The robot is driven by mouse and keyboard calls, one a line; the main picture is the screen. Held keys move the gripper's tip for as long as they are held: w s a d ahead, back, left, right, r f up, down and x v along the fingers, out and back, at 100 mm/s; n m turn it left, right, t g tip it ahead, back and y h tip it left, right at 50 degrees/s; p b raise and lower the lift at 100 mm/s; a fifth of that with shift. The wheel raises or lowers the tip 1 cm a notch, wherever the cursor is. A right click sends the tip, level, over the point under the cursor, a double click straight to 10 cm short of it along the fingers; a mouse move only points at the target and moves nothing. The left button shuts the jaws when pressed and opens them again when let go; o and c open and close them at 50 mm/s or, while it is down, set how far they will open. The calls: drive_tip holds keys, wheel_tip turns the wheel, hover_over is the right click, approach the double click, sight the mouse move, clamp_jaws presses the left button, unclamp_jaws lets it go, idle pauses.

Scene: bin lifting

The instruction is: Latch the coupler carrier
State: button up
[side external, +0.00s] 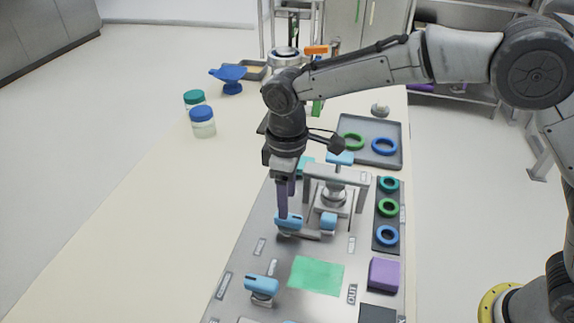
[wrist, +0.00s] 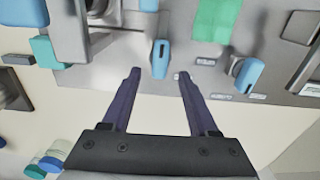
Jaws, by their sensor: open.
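A grey metal frame fixture (side external: 350,176) stands on the metal panel, with a round metal part (side external: 334,196) inside; I take this to be the coupler carrier. Blue handles sit on it: one on top (side external: 340,158), one at its front right (side external: 329,221) and one at its front left (side external: 290,222). My gripper (side external: 283,214) points down at the front left handle, its purple fingers overlapping it in the side view. In the wrist view my gripper (wrist: 159,74) is open, and a blue handle (wrist: 160,60) shows between and just beyond the fingertips. Contact cannot be told.
Another blue handle (side external: 261,284) stands on the panel nearer the camera. A green patch (side external: 316,274) and a purple block (side external: 384,274) lie to its right. The table left of the panel is clear up to two jars (side external: 202,122).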

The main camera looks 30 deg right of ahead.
wheel_tip(320, 180, up, 10)
drive_tip(key=shift+f, duration=0.25)
idle(0.3)
drive_tip(key=s+d+r+m+t, duration=0.2)
drive_tip(key=d+r, duration=0.7)
drive_tip(key=d, duration=0.1)
drive_tip(key=s+d+r+m+t, duration=0.15)
drive_tip(key=s+d+r, duration=0.25)
drive_tip(key=s+d, duration=0.4)
drive_tip(key=s+d+f+m+t, duration=0.1)
drive_tip(key=s+d+f+m, duration=0.15)
drive_tip(key=s+d, duration=0.45)
drive_tip(key=s+d+f+m+t, duration=0.1)
drive_tip(key=s+f+m, duration=0.2)
drive_tip(key=s+f, duration=0.5)
drive_tip(key=shift+f, duration=0.55)
